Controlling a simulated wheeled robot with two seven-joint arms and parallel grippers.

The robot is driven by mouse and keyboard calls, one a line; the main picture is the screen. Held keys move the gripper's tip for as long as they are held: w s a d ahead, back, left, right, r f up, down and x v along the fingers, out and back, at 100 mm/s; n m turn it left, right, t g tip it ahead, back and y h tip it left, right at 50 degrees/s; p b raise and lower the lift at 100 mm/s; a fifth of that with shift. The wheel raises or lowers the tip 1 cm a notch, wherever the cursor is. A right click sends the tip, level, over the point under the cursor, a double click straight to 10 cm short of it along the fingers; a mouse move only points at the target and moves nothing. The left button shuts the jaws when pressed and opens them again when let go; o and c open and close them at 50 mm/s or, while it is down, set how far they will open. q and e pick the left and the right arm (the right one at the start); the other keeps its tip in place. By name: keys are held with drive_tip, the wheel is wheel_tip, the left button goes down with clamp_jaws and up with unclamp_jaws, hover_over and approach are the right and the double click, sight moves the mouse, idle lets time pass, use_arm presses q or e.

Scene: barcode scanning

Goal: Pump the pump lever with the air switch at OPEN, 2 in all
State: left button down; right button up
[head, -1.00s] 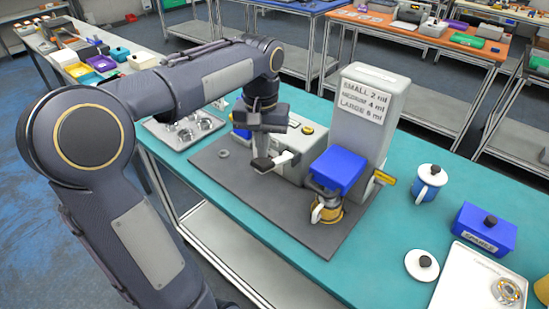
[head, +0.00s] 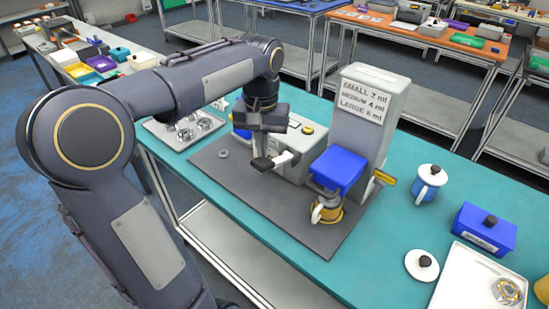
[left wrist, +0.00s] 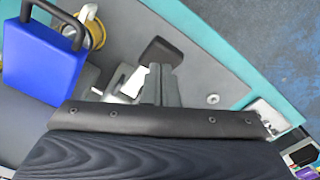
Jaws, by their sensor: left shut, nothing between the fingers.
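The grey dispenser tower (head: 372,115) carries a label with SMALL 2 ml, MEDIUM 4 ml and LARGE 6 ml. A blue block (head: 338,168) juts from its front, above a yellow cup (head: 328,211) with a pale handle. A low grey housing (head: 299,140) stands left of the tower. My left gripper (left wrist: 162,72) is shut and empty, pointing down in front of this housing. A black pad (left wrist: 163,49) lies at its fingertips, beside a white piece (left wrist: 132,83); contact is unclear. A yellow tag (head: 384,177) sits at the tower's right; its setting is unreadable.
The dark mat (head: 285,217) lies on the teal bench (head: 395,232). A tray of metal parts (head: 167,136) is at the left.

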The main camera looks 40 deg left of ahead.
use_arm(q)
drive_tip(key=shift+f+b, duration=2.8)
drive_tip(key=shift+f, duration=1.2)
drive_tip(key=shift+r, duration=0.1)
wheel_tip(320, 180, up, 8)
drive_tip(key=p, duration=0.7)
drive_tip(key=shift+p, duration=0.3)
